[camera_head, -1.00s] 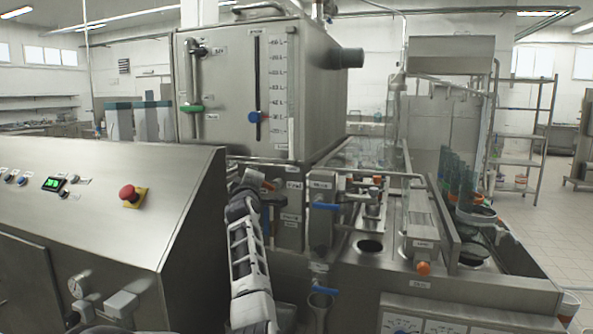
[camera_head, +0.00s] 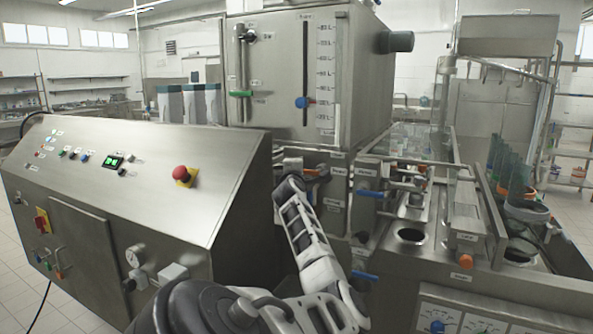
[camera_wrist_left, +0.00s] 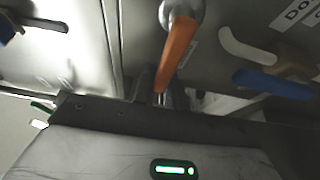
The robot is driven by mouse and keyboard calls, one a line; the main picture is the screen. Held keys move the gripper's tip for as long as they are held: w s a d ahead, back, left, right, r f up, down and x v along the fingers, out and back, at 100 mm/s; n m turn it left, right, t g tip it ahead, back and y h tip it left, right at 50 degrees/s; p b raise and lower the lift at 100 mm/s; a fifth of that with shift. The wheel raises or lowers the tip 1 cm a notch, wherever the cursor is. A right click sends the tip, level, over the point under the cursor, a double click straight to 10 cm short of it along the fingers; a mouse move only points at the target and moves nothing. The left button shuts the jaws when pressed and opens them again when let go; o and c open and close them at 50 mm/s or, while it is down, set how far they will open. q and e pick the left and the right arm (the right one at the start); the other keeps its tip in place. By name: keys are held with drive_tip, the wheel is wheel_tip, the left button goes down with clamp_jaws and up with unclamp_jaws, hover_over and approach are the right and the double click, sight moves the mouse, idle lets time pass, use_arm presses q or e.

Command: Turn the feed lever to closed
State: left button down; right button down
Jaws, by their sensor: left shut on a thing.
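The orange feed lever (camera_head: 311,171) is on the steel front below the tank, partly hidden by my left arm in the head view. In the left wrist view, the orange lever (camera_wrist_left: 177,52) runs down from its round steel pivot to the fingertips. My left gripper (camera_wrist_left: 164,97) is shut on the lever's lower end. In the head view, my left gripper (camera_head: 297,176) is at the lever, and its fingers are mostly hidden. My right gripper is not in view.
A blue-handled lever (camera_head: 370,193) is close to the right of the orange one; this blue handle (camera_wrist_left: 272,84) also shows in the left wrist view. The sloped control panel (camera_head: 140,170) with a red emergency button (camera_head: 181,173) stands at the left. The tank (camera_head: 290,80) rises behind.

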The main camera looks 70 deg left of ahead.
use_arm(q)
drive_tip(key=shift+s, duration=0.1)
drive_tip(key=c, duration=1.4)
unclamp_jaws()
drive_tip(key=shift+a, duration=0.1)
drive_tip(key=shift+c, duration=0.2)
drive_tip(key=b+v, duration=0.2)
drive_tip(key=v, duration=1.4)
drive_tip(key=shift+b, duration=0.4)
